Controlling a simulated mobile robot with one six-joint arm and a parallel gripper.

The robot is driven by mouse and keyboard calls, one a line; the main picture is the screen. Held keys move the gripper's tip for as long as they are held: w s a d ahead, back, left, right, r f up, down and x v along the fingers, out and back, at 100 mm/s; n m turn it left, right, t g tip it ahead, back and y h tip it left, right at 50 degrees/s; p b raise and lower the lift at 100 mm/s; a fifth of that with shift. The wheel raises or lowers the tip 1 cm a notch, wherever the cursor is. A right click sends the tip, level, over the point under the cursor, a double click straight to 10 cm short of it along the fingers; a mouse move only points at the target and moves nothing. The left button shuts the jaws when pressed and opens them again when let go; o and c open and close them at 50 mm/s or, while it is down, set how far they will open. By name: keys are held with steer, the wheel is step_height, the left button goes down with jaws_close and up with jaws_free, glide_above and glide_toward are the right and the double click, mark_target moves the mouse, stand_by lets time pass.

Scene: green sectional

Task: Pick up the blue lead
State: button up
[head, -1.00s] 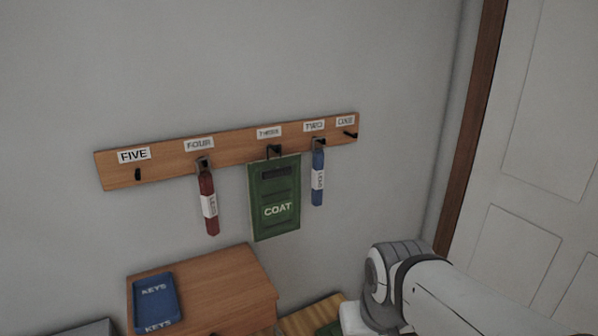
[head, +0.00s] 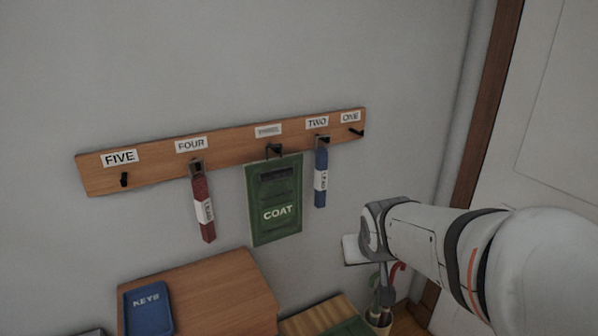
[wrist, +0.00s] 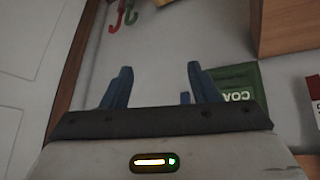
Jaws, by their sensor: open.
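The blue lead (head: 320,178) hangs from the hook marked TWO on a wooden rail (head: 225,147), with a white label round its middle. My gripper (wrist: 159,72) shows in the wrist view with its two blue fingers apart and nothing seen held between them. A small blue piece, which looks like the lead (wrist: 185,98), shows beside the right finger, mostly hidden. In the head view my wrist is below and right of the lead, apart from it; the fingers cannot be made out there.
A green COAT pouch (head: 273,199) hangs close left of the blue lead. A red lead (head: 203,205) hangs at FOUR. Below are a wooden cabinet (head: 225,292) with a blue KEYS tray (head: 148,308), and a pot (head: 379,326) with canes. Hooks ONE and FIVE are empty.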

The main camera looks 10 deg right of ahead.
steer(key=w+d+r+n+t, duration=0.1)
steer(key=w+t, duration=0.2)
steer(key=w, duration=0.5)
steer(key=w+d+r+t, duration=0.1)
steer(key=w+r+t, duration=0.1)
steer(key=w, duration=0.6)
steer(key=n+t+y+p, duration=0.2)
steer(key=n+t+y, duration=0.25)
steer(key=y, duration=0.35)
glide_toward(324, 168)
steer(key=w, duration=0.4)
steer(key=shift+w+a+f+m+t, duration=0.1)
steer(key=shift+a+f+m+t, duration=0.2)
steer(key=shift+a, duration=0.35)
steer(key=p+x, duration=0.1)
steer(key=x, duration=0.2)
steer(key=p+x, duration=0.1)
steer(key=x, duration=0.3)
steer(key=shift+a+p, duration=0.25)
steer(key=shift+p, duration=0.05)
steer(key=shift+r, duration=0.1)
steer(key=shift+c, duration=0.2)
steer(key=c, duration=1)
